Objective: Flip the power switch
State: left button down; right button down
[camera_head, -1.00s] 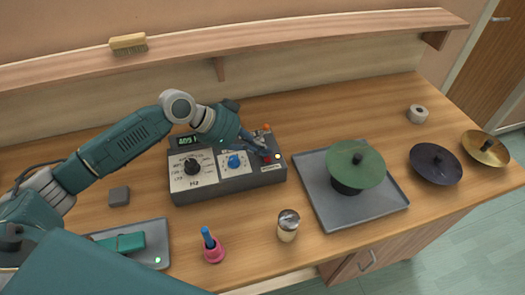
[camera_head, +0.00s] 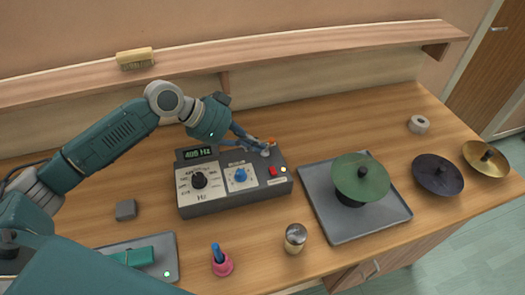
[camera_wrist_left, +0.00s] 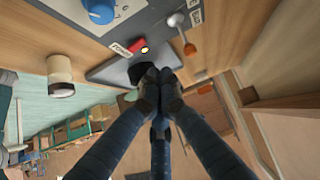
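A grey tone generator box (camera_head: 235,200) stands on the bench with a lit display (camera_head: 199,153), a black dial (camera_head: 199,180) and a blue knob (camera_head: 240,175). Its red power switch (camera_head: 273,171) is at the right end beside a small glowing light (camera_head: 283,169). The switch (camera_wrist_left: 137,45) and the lit lamp (camera_wrist_left: 144,50) also show in the left wrist view. My left gripper (camera_head: 266,146) is above the box's back right part, apart from the switch. Its fingertips (camera_wrist_left: 159,74) are together with nothing seen between them. My right gripper is not in view.
A grey tray (camera_head: 375,225) with a green cymbal (camera_head: 361,177) stands to the right. A metal shaker (camera_head: 295,238) and a pink bell (camera_head: 222,266) stand in front.

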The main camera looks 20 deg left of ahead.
pick_arm(q)
jog(key=b+v, duration=0.1)
jog(key=v, duration=0.5)
jog(key=shift+b, duration=0.3)
jog(key=shift+w+d+r, duration=0.15)
jog(key=shift+s+d+r+g+h+b, duration=0.35)
jog(key=shift+s+d+g+b, duration=0.1)
jog(key=shift+b, duration=0.25)
